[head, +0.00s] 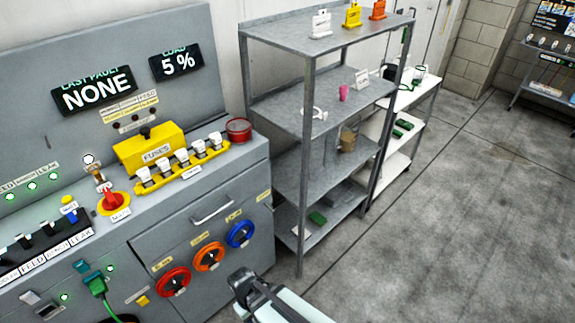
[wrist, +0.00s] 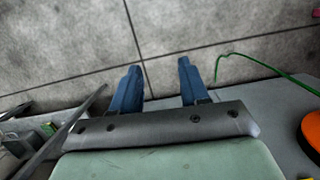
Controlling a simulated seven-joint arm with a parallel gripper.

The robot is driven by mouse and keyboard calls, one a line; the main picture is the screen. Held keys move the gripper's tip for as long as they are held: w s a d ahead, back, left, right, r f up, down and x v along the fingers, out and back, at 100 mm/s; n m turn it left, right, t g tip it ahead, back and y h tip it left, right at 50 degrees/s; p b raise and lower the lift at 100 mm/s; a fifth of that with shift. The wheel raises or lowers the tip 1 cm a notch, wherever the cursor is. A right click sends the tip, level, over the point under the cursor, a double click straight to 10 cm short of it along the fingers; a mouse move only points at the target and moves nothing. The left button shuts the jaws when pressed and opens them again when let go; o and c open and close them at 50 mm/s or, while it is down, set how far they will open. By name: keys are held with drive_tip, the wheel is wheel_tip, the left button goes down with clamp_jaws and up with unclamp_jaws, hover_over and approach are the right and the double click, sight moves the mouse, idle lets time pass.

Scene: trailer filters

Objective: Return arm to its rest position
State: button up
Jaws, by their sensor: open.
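My gripper (head: 244,283) shows at the bottom centre of the head view, in front of the grey cabinet's lower right corner. Its fingertips are hard to make out there. In the wrist view my gripper (wrist: 158,78) has its two blue fingers apart, with only grey floor showing between them. It holds nothing.
The grey control cabinet (head: 188,212) with red, orange and blue round sockets stands to the left. A grey metal shelf (head: 275,185) stands behind my gripper. A green cable (wrist: 243,57) shows in the wrist view. The concrete floor (head: 455,225) at right is clear.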

drive_tip(key=s+d+f+m+g, duration=0.1)
drive_tip(key=s+d+f+m, duration=0.1)
drive_tip(key=d, duration=0.7)
drive_tip(key=s+d+f+m+g+y, duration=0.1)
drive_tip(key=s+d+f+m+g, duration=0.1)
drive_tip(key=s+d+f, duration=0.3)
drive_tip(key=s+d+f+m+g, duration=0.2)
drive_tip(key=s+d+f+m, duration=0.1)
drive_tip(key=d, duration=1)
drive_tip(key=shift+s+d+f+m+y, duration=0.15)
drive_tip(key=shift+s+d+m+y, duration=0.2)
drive_tip(key=shift+m, duration=0.35)
drive_tip(key=shift+w, duration=0.1)
